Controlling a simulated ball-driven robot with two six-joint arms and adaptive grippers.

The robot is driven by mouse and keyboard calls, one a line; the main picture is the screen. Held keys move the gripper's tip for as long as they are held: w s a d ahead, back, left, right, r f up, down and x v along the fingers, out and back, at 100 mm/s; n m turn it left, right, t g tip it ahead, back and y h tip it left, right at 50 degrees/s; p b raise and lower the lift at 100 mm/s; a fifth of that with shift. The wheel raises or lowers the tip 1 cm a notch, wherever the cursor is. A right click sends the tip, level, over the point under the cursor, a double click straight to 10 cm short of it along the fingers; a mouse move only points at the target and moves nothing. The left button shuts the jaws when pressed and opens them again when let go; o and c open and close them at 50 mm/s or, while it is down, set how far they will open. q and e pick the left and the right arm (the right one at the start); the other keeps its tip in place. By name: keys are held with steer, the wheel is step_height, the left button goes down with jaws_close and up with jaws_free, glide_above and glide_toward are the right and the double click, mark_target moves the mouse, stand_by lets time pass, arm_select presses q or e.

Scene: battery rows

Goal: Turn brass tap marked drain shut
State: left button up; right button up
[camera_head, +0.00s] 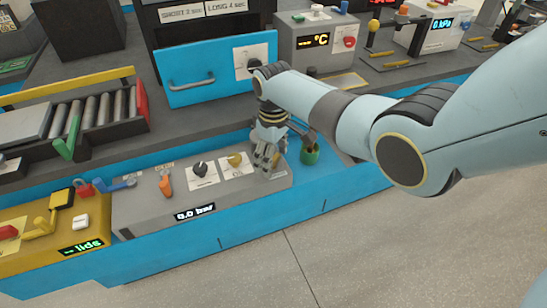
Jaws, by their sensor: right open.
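My right gripper (265,165) comes in from the right and points down over the right end of a grey panel (150,215). It is open, and nothing shows between its fingers. A brass-yellow tap or knob (235,160) sits on a white label plate just left of the fingers, apart from them as far as I can tell. The lettering on its plate is too small to read. The panel surface behind the gripper is hidden. My left gripper is out of view.
On the same panel are a black knob (200,169), an orange lever (166,184), a blue lever (117,185) and a display (194,212) reading 0.0 bar. A blue drawer front (205,80) is behind.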

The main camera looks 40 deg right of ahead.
steer(key=shift+c, duration=0.2)
steer(key=c, duration=1.1)
steer(key=m+p, duration=0.2)
steer(key=m, duration=0.1)
steer(key=shift+r, duration=0.1)
steer(key=shift+m+p, duration=0.6)
steer(key=shift+m, duration=1.3)
